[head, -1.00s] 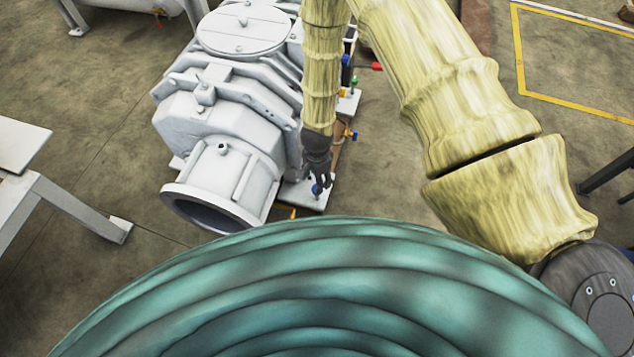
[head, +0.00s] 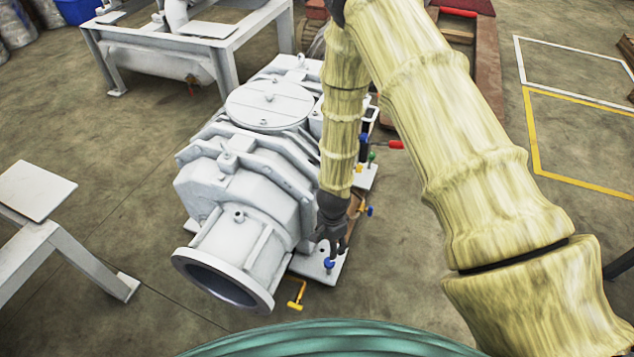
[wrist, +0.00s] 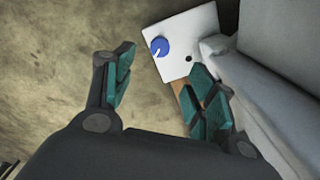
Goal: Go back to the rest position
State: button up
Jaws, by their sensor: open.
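My gripper (head: 333,240) hangs at the right side of the white screw vacuum pump (head: 235,190) in the head view, just above a blue knob (head: 329,264) on the white base plate (head: 312,262). In the wrist view my gripper (wrist: 160,92) is open, with its teal-padded fingers wide apart and nothing between them. There the blue knob (wrist: 159,46) stands on the plate (wrist: 190,42) beyond the fingers, and the pump body (wrist: 275,80) is close to the right finger. Whether a finger touches the pump cannot be told.
A yellow handle (head: 297,295) sticks out low at the front. A red handle (head: 394,145) and another blue knob (head: 369,211) lie right of the pump. Metal stands are at left (head: 60,250) and back (head: 200,50). The floor right of the pump is mostly clear.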

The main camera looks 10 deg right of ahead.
jog(key=s+d+n, duration=0.3)
jog(key=s+n, duration=0.4)
jog(key=s, duration=0.7)
jog(key=s+d+n, duration=0.3)
jog(key=s+n, duration=0.4)
jog(key=s, duration=0.7)
notch_tip(320, 180, up, 28)
jog(key=p, duration=3)
jog(key=shift+w+d+r, duration=0.2)
jog(key=shift+w+r, duration=0.05)
jog(key=shift+w, duration=0.1)
